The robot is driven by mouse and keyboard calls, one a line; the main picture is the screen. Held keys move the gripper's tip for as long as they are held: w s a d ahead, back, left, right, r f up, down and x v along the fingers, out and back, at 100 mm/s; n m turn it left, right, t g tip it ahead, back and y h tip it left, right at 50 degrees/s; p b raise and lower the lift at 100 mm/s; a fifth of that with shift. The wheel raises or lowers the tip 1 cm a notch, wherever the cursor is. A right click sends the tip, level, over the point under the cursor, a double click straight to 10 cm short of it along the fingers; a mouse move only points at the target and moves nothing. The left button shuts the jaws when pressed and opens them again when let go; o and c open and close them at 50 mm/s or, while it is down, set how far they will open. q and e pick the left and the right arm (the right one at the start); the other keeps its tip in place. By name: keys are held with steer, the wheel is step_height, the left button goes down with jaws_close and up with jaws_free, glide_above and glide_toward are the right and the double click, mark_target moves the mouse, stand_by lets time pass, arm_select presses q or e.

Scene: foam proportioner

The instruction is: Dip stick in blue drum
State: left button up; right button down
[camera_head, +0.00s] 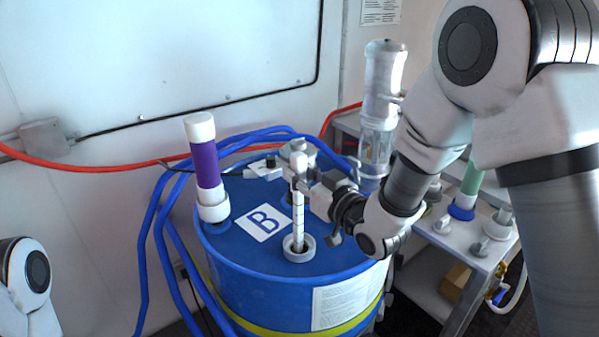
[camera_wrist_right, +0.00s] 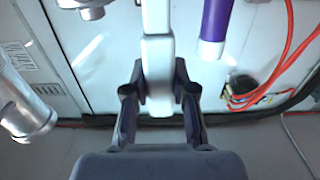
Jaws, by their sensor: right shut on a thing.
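The blue drum (camera_head: 270,262) stands at the centre of the head view, with a white "B" label on its lid. My right gripper (camera_head: 303,182) is shut on the upper part of a white stick (camera_head: 298,215) with dark marks. The stick is upright, and its lower part meets the white ring (camera_head: 299,249) of the lid opening. How far its tip goes inside is hidden. In the right wrist view the stick's white handle (camera_wrist_right: 157,70) lies between the two fingers (camera_wrist_right: 160,95). My left gripper is out of view.
A purple and white tube (camera_head: 206,165) stands at the lid's left. Blue hoses (camera_head: 160,230) hang around the drum's left. A clear cylinder with a white top (camera_head: 380,100) stands behind, and a metal cart (camera_head: 465,245) with fittings is at right.

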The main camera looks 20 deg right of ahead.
steer(key=shift+f+b, duration=3.55)
steer(key=shift+f, duration=0.9)
steer(key=shift+r, duration=0.1)
step_height(320, 180, up, 26)
steer(key=p, duration=1.9)
glide_above(301, 210)
steer(key=shift+w+a, duration=0.1)
steer(key=shift+w, duration=0.1)
